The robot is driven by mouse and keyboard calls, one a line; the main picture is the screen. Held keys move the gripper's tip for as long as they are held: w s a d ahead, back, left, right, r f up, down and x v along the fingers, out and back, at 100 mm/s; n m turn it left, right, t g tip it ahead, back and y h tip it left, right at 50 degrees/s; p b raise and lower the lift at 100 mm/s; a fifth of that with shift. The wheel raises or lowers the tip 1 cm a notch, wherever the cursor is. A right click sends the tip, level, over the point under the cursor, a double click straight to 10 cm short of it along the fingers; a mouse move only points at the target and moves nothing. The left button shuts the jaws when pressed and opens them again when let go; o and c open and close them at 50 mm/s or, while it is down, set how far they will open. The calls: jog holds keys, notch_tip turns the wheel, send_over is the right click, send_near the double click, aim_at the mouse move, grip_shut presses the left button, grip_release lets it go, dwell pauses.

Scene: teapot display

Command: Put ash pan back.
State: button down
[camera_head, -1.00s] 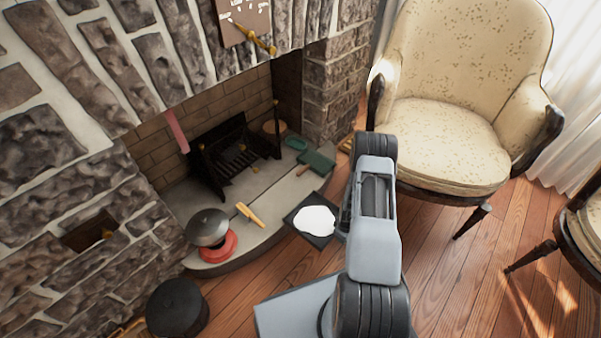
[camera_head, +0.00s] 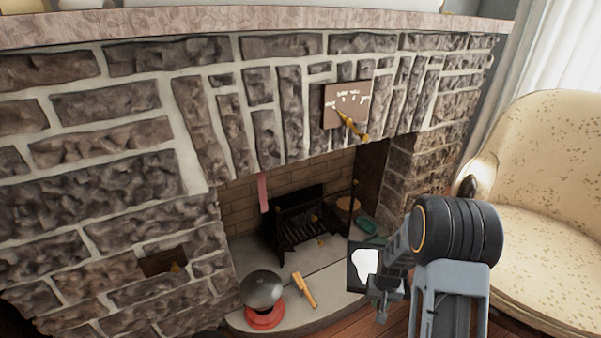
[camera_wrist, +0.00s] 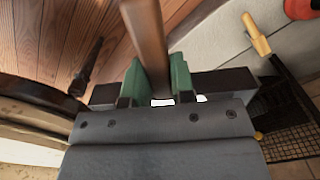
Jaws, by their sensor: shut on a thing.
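The ash pan (camera_head: 361,287) is a dark square pan with a white patch of ash in it. In the head view it is held up in front of the hearth, left of my gripper (camera_head: 381,286). In the wrist view the green fingers of my gripper (camera_wrist: 155,85) are shut on a brown handle (camera_wrist: 145,38). Parts of a dark pan edge (camera_wrist: 232,84) and bits of white show behind the fingers; the rest is hidden. The black fire grate (camera_head: 300,230) stands inside the fireplace, left of and beyond the pan.
A grey domed lid (camera_head: 262,289) and a red ring-shaped thing (camera_head: 265,318) are at the hearth's front left. A yellow-handled brush (camera_head: 305,291) lies beside them. A green thing (camera_head: 365,224) lies at the fireplace's right. A cream armchair (camera_head: 545,190) stands right. The middle hearth (camera_head: 330,262) has some free room.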

jog(key=w+a+r+n+p, duration=0.15)
jog(key=w+a+r, duration=0.25)
jog(key=a+r, duration=0.5)
notch_tip(320, 180, up, 25)
jog(key=s+d+p, duration=0.1)
jog(key=s+p, duration=0.1)
jog(key=p, duration=3.1)
jog(key=shift+s+d+r, duration=0.15)
jog(key=shift+d, duration=0.2)
jog(key=shift+n, duration=0.25)
